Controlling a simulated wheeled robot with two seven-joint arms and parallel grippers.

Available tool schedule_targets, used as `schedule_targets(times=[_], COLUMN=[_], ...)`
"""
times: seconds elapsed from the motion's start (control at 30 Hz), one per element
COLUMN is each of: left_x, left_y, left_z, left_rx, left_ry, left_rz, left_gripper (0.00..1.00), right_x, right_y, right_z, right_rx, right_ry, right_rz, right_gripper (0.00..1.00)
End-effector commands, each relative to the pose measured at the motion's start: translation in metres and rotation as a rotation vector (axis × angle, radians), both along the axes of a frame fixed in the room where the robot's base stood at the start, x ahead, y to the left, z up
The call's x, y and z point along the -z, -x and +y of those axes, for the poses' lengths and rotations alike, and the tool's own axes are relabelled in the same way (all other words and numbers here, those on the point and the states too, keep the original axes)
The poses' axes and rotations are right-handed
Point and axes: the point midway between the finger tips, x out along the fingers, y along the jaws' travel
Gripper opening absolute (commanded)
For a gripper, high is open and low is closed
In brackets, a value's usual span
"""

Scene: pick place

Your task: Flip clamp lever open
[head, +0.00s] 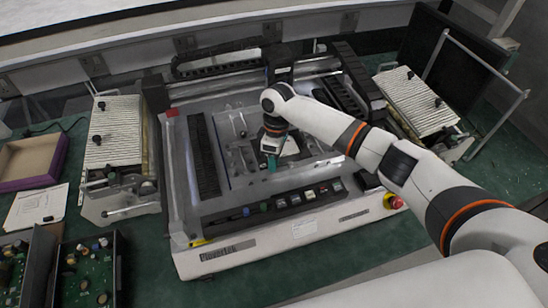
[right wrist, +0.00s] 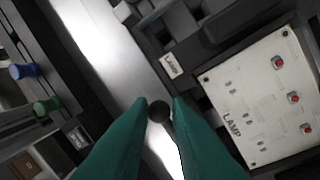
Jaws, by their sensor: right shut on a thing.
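My right gripper (head: 271,162) reaches down into the middle of the grey machine (head: 240,245) in the head view. In the right wrist view, the green fingertips of this gripper (right wrist: 161,106) are closed around the dark round knob of the clamp lever (right wrist: 158,111). Most of the lever below the knob is hidden between the fingers. A white panel marked LAMP (right wrist: 232,98), with red parts, lies right of the fingers. The same panel is partly hidden by the gripper in the head view. My left gripper is not in view.
A row of coloured buttons (head: 290,200) runs along the machine's front, with a red emergency knob (head: 395,202) at its right corner. Ribbed fixtures stand at left (head: 114,130) and right (head: 415,100). A purple-edged box (head: 30,162) and circuit boards (head: 90,272) lie at left.

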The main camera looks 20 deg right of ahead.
Motion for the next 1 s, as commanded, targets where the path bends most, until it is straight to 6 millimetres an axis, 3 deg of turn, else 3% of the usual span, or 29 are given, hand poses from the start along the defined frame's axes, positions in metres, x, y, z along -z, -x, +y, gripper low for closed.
schedule_targets(times=[0.47,0.5,0.6,1.0], left_x=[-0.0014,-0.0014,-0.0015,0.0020], left_y=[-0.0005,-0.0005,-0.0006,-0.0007], left_z=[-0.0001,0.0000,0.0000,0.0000], left_rx=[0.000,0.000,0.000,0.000], left_ry=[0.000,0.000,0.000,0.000], left_rz=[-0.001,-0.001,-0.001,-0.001], left_gripper=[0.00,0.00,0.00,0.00], right_x=[0.0004,0.0004,0.0003,-0.0091], right_y=[-0.0008,-0.0008,-0.0009,-0.0037], right_z=[-0.0009,-0.0009,-0.0008,-0.0013], right_rx=[0.019,0.019,0.018,0.017], right_ry=[0.000,0.000,-0.001,-0.003], right_rz=[0.001,0.001,0.001,-0.003], right_gripper=[0.00,0.24,0.38,0.38])
